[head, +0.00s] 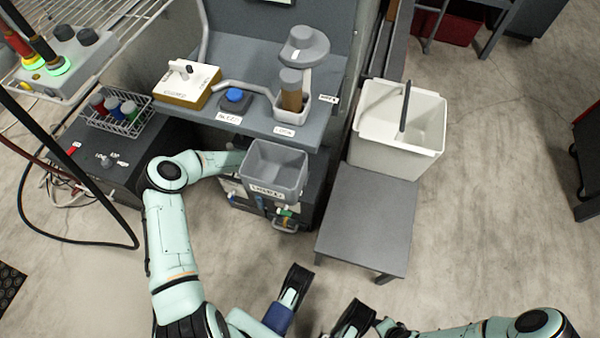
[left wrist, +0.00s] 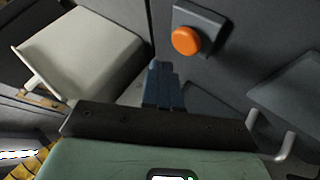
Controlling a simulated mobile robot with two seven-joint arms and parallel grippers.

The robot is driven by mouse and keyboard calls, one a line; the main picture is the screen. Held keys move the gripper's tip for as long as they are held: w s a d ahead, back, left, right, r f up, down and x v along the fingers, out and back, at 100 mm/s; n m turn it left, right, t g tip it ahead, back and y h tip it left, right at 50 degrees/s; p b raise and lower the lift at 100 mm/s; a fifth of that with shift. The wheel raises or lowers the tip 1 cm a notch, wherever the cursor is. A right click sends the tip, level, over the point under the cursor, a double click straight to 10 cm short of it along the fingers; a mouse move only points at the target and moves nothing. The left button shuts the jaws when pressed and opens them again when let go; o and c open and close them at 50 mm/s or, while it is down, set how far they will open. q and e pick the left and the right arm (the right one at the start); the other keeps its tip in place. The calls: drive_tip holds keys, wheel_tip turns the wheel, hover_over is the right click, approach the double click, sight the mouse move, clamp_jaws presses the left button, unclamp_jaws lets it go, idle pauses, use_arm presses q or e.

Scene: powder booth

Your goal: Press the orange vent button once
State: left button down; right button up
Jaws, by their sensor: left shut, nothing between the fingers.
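The orange vent button (left wrist: 186,40) is a round cap on a dark grey square box (left wrist: 205,28) on a dark wall, in the left wrist view. It is hidden in the head view.
A blue button (head: 236,97) and several containers stand on the shelf. In the left wrist view a pale box (left wrist: 85,50) is left, a metal handle (left wrist: 285,145) right.

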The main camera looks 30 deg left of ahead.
use_arm(q)
drive_tip(key=shift+r+p, duration=0.9)
drive_tip(key=shift+r, duration=1)
drive_tip(key=shift+f, duration=0.1)
